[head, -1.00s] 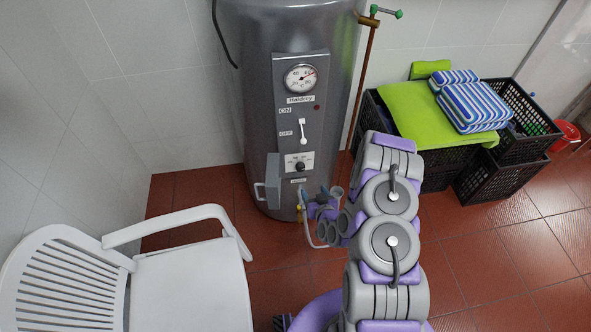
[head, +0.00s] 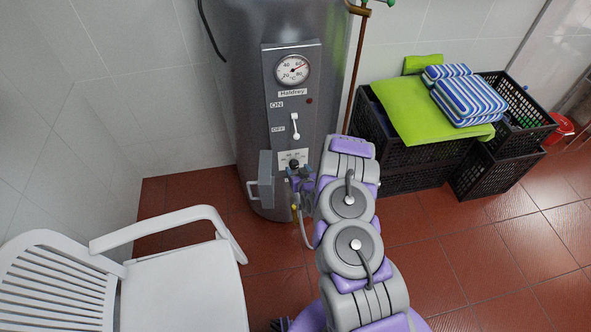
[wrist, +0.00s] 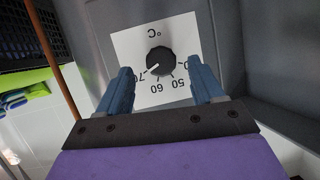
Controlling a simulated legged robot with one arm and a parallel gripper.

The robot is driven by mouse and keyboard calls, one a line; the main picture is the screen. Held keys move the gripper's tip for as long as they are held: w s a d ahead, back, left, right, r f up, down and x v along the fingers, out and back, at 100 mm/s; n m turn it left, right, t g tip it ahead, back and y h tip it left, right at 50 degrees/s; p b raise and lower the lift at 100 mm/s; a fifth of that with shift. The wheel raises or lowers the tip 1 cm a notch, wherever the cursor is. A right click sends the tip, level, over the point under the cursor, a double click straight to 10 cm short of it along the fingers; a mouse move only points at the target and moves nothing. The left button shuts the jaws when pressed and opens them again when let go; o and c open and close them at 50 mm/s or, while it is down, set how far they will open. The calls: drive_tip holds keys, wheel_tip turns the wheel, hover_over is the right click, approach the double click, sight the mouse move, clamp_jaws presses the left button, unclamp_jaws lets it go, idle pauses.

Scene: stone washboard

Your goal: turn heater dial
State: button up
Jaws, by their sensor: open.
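The heater (head: 231,90) is a tall grey cylinder with a front panel. Its round black dial (wrist: 159,61) sits on a white plate (wrist: 124,50) marked °C with numbers, upside down in the wrist view. The dial's white mark points toward the 70. My gripper (wrist: 160,78) is open, with one blue finger on each side of the dial in the picture. I cannot tell whether the fingers touch it. In the head view the dial (head: 293,164) is partly hidden by my gripper (head: 298,172), which is low in front of the panel.
A white chair (head: 180,285) stands at the lower left. Black crates (head: 410,172) with a green cushion (head: 405,108) and striped cushions (head: 468,98) stand at the right. A grey box (head: 265,178) juts from the heater left of the dial. A copper pipe (head: 356,75) runs behind my arm.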

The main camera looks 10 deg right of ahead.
sight(293, 167)
drive_tip(key=shift+b+x, duration=0.35)
drive_tip(key=shift+x, duration=1.2)
drive_tip(key=c, duration=1.1)
drive_tip(key=shift+o, duration=0.2)
drive_tip(key=shift+a+r+p, duration=0.1)
drive_tip(key=shift+p, duration=0.25)
drive_tip(key=n+p, duration=0.1)
drive_tip(key=p, duration=0.1)
drive_tip(key=h+p, duration=0.1)
drive_tip(key=p, duration=0.1)
drive_tip(key=shift+a+r+n, duration=0.15)
drive_tip(key=shift+r+n, duration=0.1)
drive_tip(key=shift+n, duration=0.15)
drive_tip(key=n+h+p, duration=0.1)
drive_tip(key=p, duration=0.2)
drive_tip(key=shift+a+n, duration=0.15)
drive_tip(key=shift+n, duration=0.15)
drive_tip(key=shift+a+f+n+h+p, duration=0.1)
drive_tip(key=shift+f+n+h+p, duration=0.1)
drive_tip(key=shift+n+h+p, duration=0.4)
drive_tip(key=shift+f+n+h+p, duration=0.15)
drive_tip(key=shift+n+h+p, duration=0.3)
drive_tip(key=shift+n, duration=0.25)
